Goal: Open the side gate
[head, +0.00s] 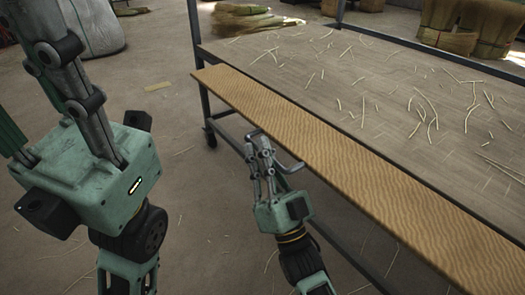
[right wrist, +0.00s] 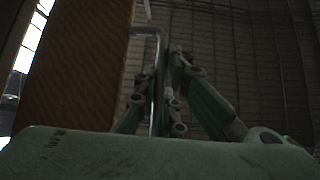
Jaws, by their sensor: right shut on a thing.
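The side gate (head: 335,160) seems to be the long tan wavy-grained board along the near edge of the work table. In the right wrist view it is the brown panel (right wrist: 85,65) at left. A grey bent handle (head: 290,167) sticks out from its near side; the right wrist view shows its bar (right wrist: 158,80) between my fingers. My right gripper (head: 260,152) is shut on this handle, beside the board's outer face. My left gripper (head: 90,165) is large at the left of the head view, apart from the gate; its fingertips are not clearly seen.
The work table (head: 350,65) has straw bits scattered on its top and a dark metal frame (head: 197,50) with a caster. Straw bundles (head: 240,15) lie behind it, and more (head: 465,25) stand at the back right. The floor (head: 165,55) at left is mostly clear.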

